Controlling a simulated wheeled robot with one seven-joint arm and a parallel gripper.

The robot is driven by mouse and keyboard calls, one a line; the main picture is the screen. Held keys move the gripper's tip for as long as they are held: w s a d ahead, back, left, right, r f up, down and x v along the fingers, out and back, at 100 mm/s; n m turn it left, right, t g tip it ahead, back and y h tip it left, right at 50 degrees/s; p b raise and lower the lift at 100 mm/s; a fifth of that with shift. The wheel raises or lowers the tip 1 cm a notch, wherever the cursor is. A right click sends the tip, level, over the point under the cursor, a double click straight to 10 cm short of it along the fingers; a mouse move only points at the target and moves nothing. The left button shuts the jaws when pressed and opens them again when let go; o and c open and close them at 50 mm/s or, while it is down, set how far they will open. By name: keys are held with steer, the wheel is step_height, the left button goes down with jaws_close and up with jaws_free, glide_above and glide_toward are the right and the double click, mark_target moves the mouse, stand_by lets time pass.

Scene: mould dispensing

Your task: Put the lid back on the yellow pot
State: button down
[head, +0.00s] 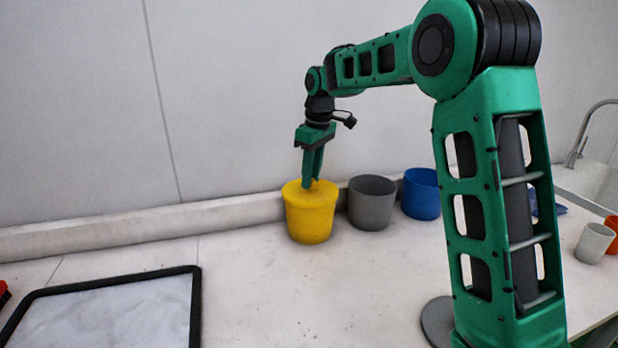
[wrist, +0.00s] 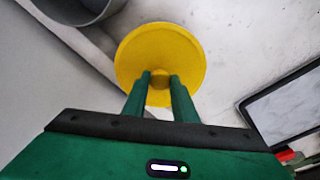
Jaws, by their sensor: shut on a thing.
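The yellow pot (head: 310,222) stands upright on the counter near the back wall. Its yellow lid (head: 296,189) is at the pot's mouth and looks level; I cannot tell whether it is fully seated. In the wrist view the round lid (wrist: 160,50) covers the pot, which is hidden beneath it. My gripper (head: 311,184) points down from above and is shut on the lid's small central knob. The two fingertips (wrist: 160,77) are on either side of the knob in the wrist view.
A grey pot (head: 372,205) stands open just right of the yellow pot, with a blue pot (head: 421,195) beyond it. A black-rimmed tray (head: 195,300) lies at front left. A white cup (head: 594,243) and an orange cup (head: 612,227) are far right. The middle counter is clear.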

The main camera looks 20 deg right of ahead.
stand_by(0.3)
steer(key=c, duration=0.9)
jaws_free()
steer(key=shift+r, duration=3.5)
jaws_close()
steer(key=shift+f, duration=2.95)
